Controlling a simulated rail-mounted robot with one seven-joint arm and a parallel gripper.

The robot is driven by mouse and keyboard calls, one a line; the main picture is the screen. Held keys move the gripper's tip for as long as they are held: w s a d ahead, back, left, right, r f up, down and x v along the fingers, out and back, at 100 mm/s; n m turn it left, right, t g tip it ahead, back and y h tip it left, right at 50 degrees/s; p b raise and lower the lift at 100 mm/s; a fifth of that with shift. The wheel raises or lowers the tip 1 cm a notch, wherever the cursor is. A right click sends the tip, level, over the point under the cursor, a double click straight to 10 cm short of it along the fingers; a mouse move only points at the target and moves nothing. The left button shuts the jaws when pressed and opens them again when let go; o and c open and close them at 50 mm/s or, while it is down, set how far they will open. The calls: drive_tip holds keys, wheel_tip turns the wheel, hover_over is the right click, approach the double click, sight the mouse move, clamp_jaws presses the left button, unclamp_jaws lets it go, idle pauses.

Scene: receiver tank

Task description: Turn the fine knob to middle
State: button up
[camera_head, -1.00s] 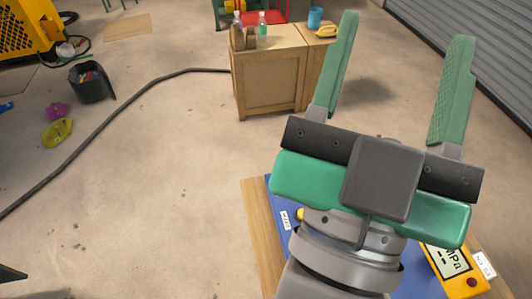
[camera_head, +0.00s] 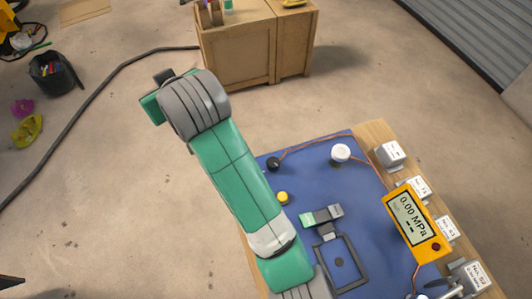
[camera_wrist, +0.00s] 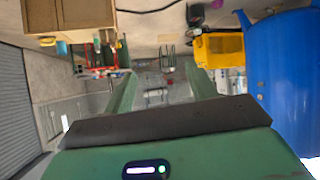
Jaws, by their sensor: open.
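A blue panel (camera_head: 320,175) lies on a wooden bench at the lower right of the head view. It carries a black knob (camera_head: 273,163), a yellow knob (camera_head: 283,198) and a white round knob (camera_head: 341,152). I cannot tell from any label which is the fine knob. A yellow meter (camera_head: 411,222) reads 0.00 MPa. My gripper (camera_wrist: 162,88) is open and empty in the wrist view, its two green fingers apart. In the head view my arm reaches up and left past the panel, and its wrist hides the fingers. My gripper is away from the knobs.
A black frame and a small green-grey lever (camera_head: 322,215) sit on the panel. Several labelled boxes (camera_head: 390,154) line its right edge. A wooden cabinet (camera_head: 235,50) stands behind. A blue tank (camera_wrist: 284,65) and a yellow container (camera_wrist: 218,49) show in the wrist view.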

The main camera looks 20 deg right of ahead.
drive_tip(key=d+f+g+h, duration=0.1)
drive_tip(key=d+f+g, duration=0.2)
drive_tip(key=d+f, duration=0.25)
drive_tip(key=m+g+h+p, duration=0.2)
drive_tip(key=g+p, duration=0.1)
drive_tip(key=g, duration=0.5)
hover_over(273, 162)
drive_tip(key=f, duration=1.1)
drive_tip(key=shift+d+f, duration=0.35)
drive_tip(key=f+b, duration=0.1)
drive_tip(key=f, duration=0.3)
drive_tip(key=f+b, duration=0.1)
drive_tip(key=f, duration=0.2)
drive_tip(key=shift+a+f+b, duration=0.2)
drive_tip(key=shift+f+b, duration=0.15)
drive_tip(key=shift+f, duration=0.05)
drive_tip(key=c, duration=1)
